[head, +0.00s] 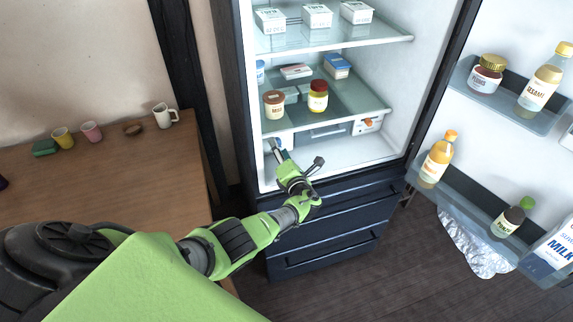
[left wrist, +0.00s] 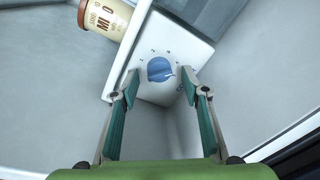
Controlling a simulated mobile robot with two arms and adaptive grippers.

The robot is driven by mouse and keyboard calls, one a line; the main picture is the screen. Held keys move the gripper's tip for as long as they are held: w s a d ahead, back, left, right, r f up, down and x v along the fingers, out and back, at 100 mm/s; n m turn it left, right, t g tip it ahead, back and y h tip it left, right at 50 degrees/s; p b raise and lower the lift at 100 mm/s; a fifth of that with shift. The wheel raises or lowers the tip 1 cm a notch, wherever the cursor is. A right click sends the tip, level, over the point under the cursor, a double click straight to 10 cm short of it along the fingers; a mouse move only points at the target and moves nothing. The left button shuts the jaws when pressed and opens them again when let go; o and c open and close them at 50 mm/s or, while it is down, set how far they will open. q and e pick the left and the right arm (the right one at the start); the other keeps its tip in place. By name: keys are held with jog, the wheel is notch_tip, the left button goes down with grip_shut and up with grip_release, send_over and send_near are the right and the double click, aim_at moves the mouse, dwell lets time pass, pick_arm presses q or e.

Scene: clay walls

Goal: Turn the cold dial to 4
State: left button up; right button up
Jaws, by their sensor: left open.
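The cold dial (left wrist: 160,69) is a round blue knob on a white control box (left wrist: 195,46) in the left wrist view. Small marks ring it, too small to read surely, and I cannot tell its setting. My left gripper (left wrist: 160,76) is open, one finger on each side of the dial, with gaps visible; I cannot tell its exact distance. In the head view my left gripper (head: 298,157) reaches into the open fridge (head: 345,160) below the lower glass shelf. The dial itself is too small and covered to make out there. My right gripper is not in view.
A miso tub (left wrist: 107,17) stands close by the control box; it shows on the glass shelf in the head view (head: 274,104) beside a yellow jar (head: 318,96). The open door (head: 515,120) holds bottles at right. A wooden table (head: 110,190) is at left.

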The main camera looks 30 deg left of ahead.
pick_arm(q)
jog(key=v, duration=1)
jog(key=shift+s+d, duration=0.15)
jog(key=shift+s, duration=0.1)
